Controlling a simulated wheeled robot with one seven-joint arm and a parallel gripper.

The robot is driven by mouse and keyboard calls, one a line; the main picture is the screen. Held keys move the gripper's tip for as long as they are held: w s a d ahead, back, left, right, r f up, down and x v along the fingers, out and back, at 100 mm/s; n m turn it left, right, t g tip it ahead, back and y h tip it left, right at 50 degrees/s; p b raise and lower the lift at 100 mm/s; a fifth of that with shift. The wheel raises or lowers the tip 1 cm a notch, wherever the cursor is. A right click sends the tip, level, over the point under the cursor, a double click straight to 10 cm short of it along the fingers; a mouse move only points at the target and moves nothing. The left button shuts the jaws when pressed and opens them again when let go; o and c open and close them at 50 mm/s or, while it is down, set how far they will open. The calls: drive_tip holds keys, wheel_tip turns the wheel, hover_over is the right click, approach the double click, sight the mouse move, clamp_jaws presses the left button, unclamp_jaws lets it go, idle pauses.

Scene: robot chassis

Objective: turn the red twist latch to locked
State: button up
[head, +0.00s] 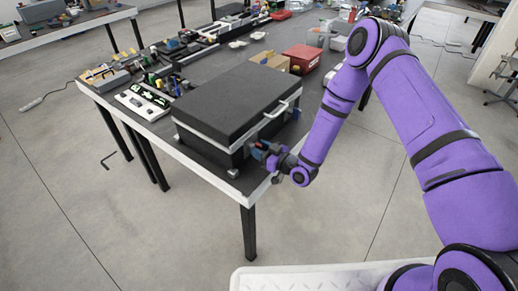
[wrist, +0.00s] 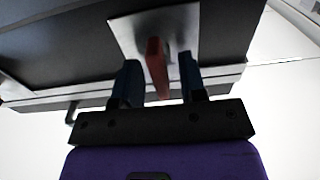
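The red twist latch (wrist: 157,68) shows in the wrist view as a narrow red handle on a pale metal plate (wrist: 183,25) fixed to the dark case. My gripper (wrist: 160,82) has its two dark blue fingers apart, one on each side of the latch. In the head view my gripper (head: 262,152) is at the front right side of the black case (head: 235,100), and the latch is hidden there.
The case stands near the corner of a dark-topped table (head: 190,160) with a pale edge. A pale handle (head: 276,110) sticks out from the case's side. A red box (head: 301,57), a cardboard box (head: 270,61) and a tool tray (head: 145,101) stand around it.

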drive_tip(key=shift+w+a, duration=0.1)
drive_tip(key=shift+a, duration=0.05)
clamp_jaws()
